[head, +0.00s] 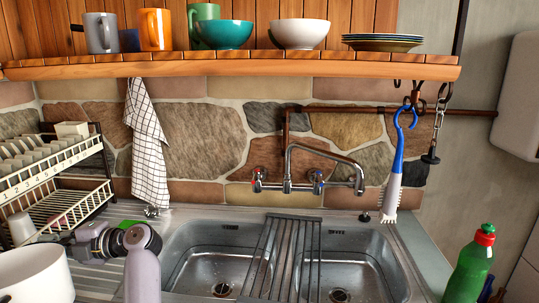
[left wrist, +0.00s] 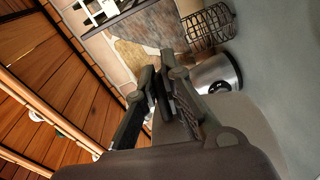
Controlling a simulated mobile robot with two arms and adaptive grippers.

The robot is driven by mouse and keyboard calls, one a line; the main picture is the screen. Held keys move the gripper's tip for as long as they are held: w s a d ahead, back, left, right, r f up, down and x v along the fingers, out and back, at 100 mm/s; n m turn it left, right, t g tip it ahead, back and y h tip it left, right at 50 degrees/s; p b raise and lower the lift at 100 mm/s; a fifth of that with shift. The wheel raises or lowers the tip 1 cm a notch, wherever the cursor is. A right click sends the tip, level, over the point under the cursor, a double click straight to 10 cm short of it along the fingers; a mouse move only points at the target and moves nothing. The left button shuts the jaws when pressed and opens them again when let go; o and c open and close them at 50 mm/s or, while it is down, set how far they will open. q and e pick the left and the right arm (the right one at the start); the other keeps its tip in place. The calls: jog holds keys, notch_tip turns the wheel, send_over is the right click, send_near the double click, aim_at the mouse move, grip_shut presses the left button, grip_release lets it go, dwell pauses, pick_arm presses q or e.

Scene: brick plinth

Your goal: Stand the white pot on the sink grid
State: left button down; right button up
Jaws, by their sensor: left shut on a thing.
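The white pot (head: 38,277) is at the lower left of the head view, partly cut off by the frame edge. My left gripper (head: 66,239) is at the pot's far right side, close to its rim, and is shut on it. The exact grip point is too small to make out. In the left wrist view the fingers (left wrist: 163,82) are close together; a pale surface behind them may be the pot. The sink grid (head: 283,262), a dark rack of bars, lies across the middle of the double sink, with nothing on it. My right gripper is not in view.
The sink (head: 345,268) has open basins either side of the grid. A tap (head: 320,160) reaches out behind it. A dish rack (head: 60,165) stands at left, a green bottle (head: 470,265) at right. A blue-and-white brush (head: 395,165) and a checked towel (head: 147,145) hang above.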

pick_arm(q)
jog(key=s+d+f+m+t+h, duration=0.65)
jog(key=d+f+m+t, duration=0.35)
jog(key=d+t, duration=0.25)
jog(key=s+d+f+m+t+h, duration=0.3)
jog(key=s+d+m+t+h, duration=0.2)
jog(key=s+d+m+h, duration=0.75)
jog(key=d+f+n+y+b, duration=0.1)
jog(key=d+f+n+b, duration=0.3)
jog(key=f+b, duration=0.1)
jog(key=shift+s+d+y+b, duration=0.35)
jog(key=shift+s+y+b, duration=0.05)
jog(key=shift+s+b, duration=0.05)
jog(key=shift+n, duration=0.25)
